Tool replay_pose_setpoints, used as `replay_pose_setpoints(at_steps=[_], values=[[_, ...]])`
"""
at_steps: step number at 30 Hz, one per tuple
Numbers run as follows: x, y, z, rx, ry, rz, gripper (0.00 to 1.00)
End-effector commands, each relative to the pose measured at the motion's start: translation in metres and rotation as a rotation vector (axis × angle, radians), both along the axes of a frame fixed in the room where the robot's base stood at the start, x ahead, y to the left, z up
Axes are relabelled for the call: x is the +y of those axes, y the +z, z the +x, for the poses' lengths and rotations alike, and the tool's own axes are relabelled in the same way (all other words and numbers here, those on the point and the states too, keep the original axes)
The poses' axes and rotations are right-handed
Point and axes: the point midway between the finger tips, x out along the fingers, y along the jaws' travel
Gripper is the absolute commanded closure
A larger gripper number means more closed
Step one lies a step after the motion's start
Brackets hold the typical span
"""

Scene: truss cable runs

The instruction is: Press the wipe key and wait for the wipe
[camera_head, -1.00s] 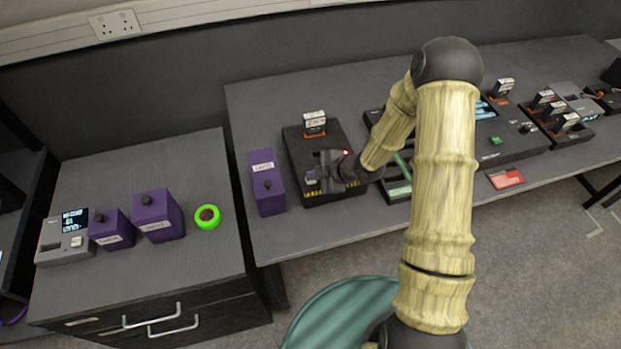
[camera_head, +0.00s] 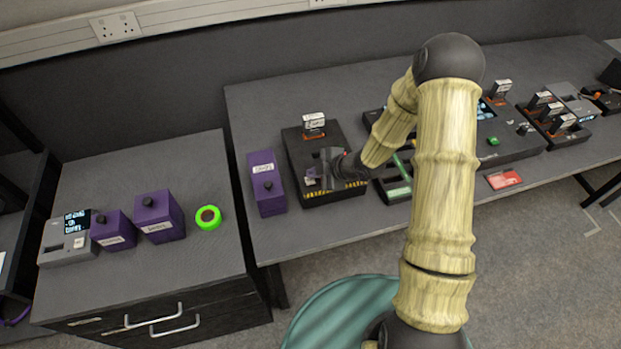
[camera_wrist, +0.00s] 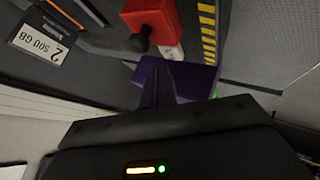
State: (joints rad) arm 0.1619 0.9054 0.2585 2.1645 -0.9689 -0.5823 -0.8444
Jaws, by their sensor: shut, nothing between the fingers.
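A black box (camera_head: 300,150) with a yellow-and-black striped front edge sits on the long bench, and a white-labelled drive (camera_head: 314,122) stands upright at its back. My gripper (camera_head: 322,178) is low over the front part of this box and hides part of its top. In the wrist view my gripper (camera_wrist: 157,72) has its dark fingers shut together, with nothing held. A red block (camera_wrist: 152,18) and a small black knob (camera_wrist: 138,42) are just beyond the fingertips, near a white tag (camera_wrist: 172,53). Whether the fingertips touch a key cannot be told.
A purple box (camera_head: 267,190) stands close left of the black box. A grey unit (camera_head: 62,250) with a lit screen, two more purple boxes and a green ring (camera_head: 208,217) stand on the left cabinet.

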Motion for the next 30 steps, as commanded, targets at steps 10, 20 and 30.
replay_pose_setpoints(at_steps=[10, 20, 30], values=[[0.001, 0.019, 0.000, -0.002, 0.003, 0.000, 1.00], [0.000, 0.045, 0.000, -0.001, -0.001, 0.000, 1.00], [0.000, 0.050, 0.000, 0.000, 0.000, 0.000, 1.00]])
